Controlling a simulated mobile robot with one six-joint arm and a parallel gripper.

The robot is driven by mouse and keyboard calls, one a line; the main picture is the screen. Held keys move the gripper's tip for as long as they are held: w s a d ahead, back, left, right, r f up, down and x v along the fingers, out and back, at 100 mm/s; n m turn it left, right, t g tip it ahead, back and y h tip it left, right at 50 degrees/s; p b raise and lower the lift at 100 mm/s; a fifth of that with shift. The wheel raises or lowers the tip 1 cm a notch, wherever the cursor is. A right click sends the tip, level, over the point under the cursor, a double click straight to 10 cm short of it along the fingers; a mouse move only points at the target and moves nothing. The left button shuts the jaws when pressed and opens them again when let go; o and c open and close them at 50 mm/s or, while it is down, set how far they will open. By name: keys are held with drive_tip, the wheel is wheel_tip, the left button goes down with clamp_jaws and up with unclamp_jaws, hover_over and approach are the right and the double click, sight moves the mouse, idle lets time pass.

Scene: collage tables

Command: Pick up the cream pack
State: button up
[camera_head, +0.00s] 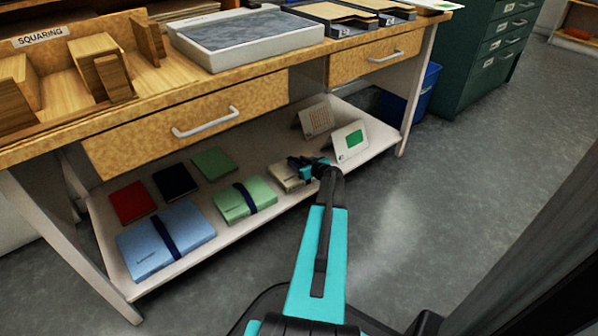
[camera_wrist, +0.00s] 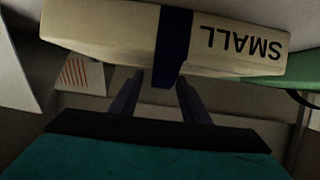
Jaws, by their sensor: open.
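The cream pack (camera_head: 286,176) lies on the lower shelf of the bench, to the right of the green pack. In the wrist view the cream pack (camera_wrist: 110,30) fills the upper part, with a dark blue band around it and the word SMALL upside down. My gripper (camera_head: 305,167) is at the right end of the cream pack in the head view and hides part of it. In the wrist view my gripper (camera_wrist: 158,88) is open, its two dark fingers pointing at the pack near the blue band. I cannot tell whether the fingers touch it.
The lower shelf (camera_head: 250,225) also holds a green pack (camera_head: 232,203), a blue pack (camera_head: 150,248) and small red, navy and green books. Two white cards (camera_head: 350,141) stand behind my gripper. The bench drawer (camera_head: 195,115) overhangs the shelf. Open floor lies to the right.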

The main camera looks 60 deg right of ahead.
clamp_jaws()
idle(1.4)
drive_tip(key=shift+r, duration=0.1)
